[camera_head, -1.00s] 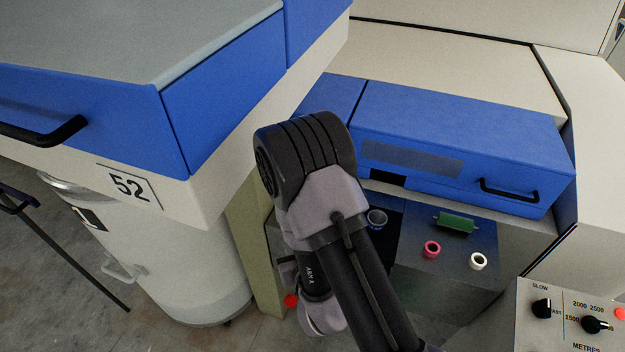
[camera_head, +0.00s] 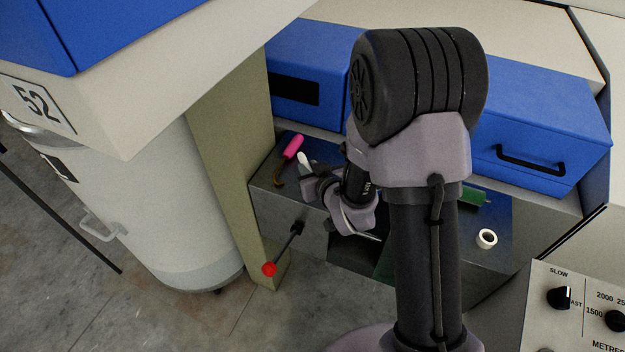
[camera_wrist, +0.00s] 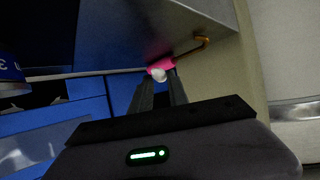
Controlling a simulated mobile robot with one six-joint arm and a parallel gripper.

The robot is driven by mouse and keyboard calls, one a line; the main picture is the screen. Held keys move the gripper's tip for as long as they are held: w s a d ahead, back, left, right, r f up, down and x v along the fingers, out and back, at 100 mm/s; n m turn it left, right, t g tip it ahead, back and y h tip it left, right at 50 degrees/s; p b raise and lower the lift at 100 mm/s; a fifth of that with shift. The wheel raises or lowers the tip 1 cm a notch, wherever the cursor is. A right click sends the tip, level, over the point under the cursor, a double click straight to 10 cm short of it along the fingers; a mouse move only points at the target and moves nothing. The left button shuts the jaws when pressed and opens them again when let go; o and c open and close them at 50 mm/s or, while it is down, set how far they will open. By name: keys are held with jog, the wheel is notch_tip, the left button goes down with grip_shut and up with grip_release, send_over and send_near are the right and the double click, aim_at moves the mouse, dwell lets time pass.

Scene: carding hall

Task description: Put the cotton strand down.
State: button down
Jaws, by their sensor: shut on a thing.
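The cotton strand shows as a small white tuft (camera_head: 303,159) at the tips of my gripper (camera_head: 307,172), in the head view. In the wrist view the white tuft (camera_wrist: 159,75) sits between the ends of my two fingers, and my gripper (camera_wrist: 161,81) is shut on it. The rest of the strand is hidden or too small to see. The tuft is over the left end of the dark metal ledge (camera_head: 266,190). I cannot tell whether it touches the ledge.
A pink-handled tool (camera_head: 293,146) with a brownish hook lies on the ledge close beyond the tuft. A green roll (camera_head: 474,197) and a white ring (camera_head: 486,239) lie to the right. A red-knobbed lever (camera_head: 269,269) sticks out in front. An olive post (camera_head: 235,150) stands at left.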

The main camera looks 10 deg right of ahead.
jog(key=shift+w+d, duration=0.4)
jog(key=shift+w, duration=0.15)
jog(key=shift+w+d+f+b, duration=0.1)
jog(key=shift+f+b, duration=0.75)
jog(key=shift+f, duration=0.95)
jog(key=shift+f, duration=0.15)
jog(key=c, duration=1.3)
grip_release()
